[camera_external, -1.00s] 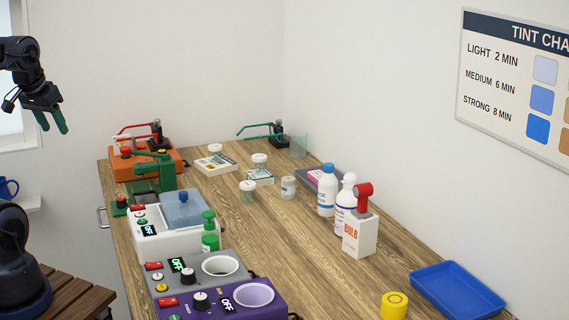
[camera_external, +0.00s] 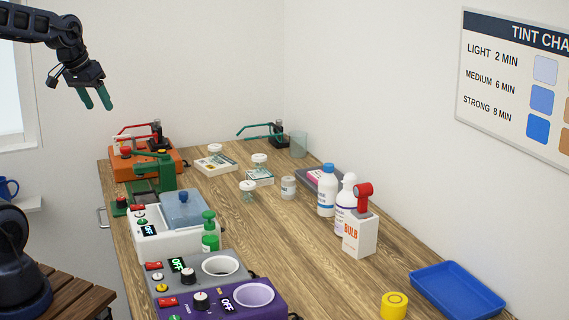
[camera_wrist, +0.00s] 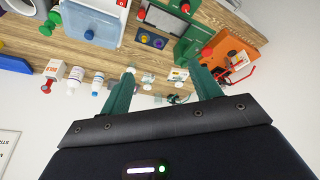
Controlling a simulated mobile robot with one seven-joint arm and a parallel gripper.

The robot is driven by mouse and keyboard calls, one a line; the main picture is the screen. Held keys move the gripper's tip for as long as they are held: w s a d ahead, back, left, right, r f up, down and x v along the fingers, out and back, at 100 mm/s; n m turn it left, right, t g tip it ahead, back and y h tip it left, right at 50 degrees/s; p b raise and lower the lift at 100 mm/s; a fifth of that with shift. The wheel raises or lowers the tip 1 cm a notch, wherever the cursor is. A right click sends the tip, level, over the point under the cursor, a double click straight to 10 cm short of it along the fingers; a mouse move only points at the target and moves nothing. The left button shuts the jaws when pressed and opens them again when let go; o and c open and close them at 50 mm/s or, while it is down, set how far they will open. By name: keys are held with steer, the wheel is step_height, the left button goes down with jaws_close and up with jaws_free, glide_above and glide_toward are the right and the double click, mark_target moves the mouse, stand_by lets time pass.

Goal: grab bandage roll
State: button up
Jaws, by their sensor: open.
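A short yellow roll (camera_external: 394,306) with a ring mark on its top stands at the near end of the wooden table, left of a blue tray. It is the only roll-like thing I make out; I cannot tell for certain that it is the bandage roll. I do not make it out in the wrist view. My gripper (camera_external: 98,98) is high in the air at the upper left, far from the yellow roll. Its two green fingers are apart and empty, as the wrist view also shows (camera_wrist: 160,80).
The blue tray (camera_external: 456,290) lies at the table's right edge. A BULB box (camera_external: 360,236) and bottles (camera_external: 327,190) stand along the right side. A white bath (camera_external: 178,230) and a purple heater (camera_external: 215,302) line the left. The middle of the table is mostly clear.

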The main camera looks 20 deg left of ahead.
steer(key=w+d+f+m, duration=0.1)
steer(key=w+d, duration=0.2)
steer(key=w, duration=0.3)
steer(key=w+d+f, duration=0.1)
steer(key=w+d, duration=0.3)
steer(key=w, duration=0.2)
steer(key=m, duration=0.3)
glide_toward(288, 179)
steer(key=a+f, duration=0.1)
steer(key=f, duration=0.1)
steer(key=shift+g+h, duration=0.3)
steer(key=shift+h, duration=0.1)
steer(key=x, duration=0.2)
steer(key=w+x, duration=0.1)
steer(key=x, duration=0.2)
steer(key=shift+f, duration=0.15)
steer(key=shift+w+d+x, duration=0.1)
steer(key=shift+d+x, duration=0.05)
steer(key=shift+x, duration=1.2)
steer(key=shift+w+d+x, duration=0.1)
steer(key=shift+w+x, duration=0.05)
steer(key=shift+x, duration=1.2)
steer(key=shift+c, duration=0.2)
steer(key=c, duration=1)
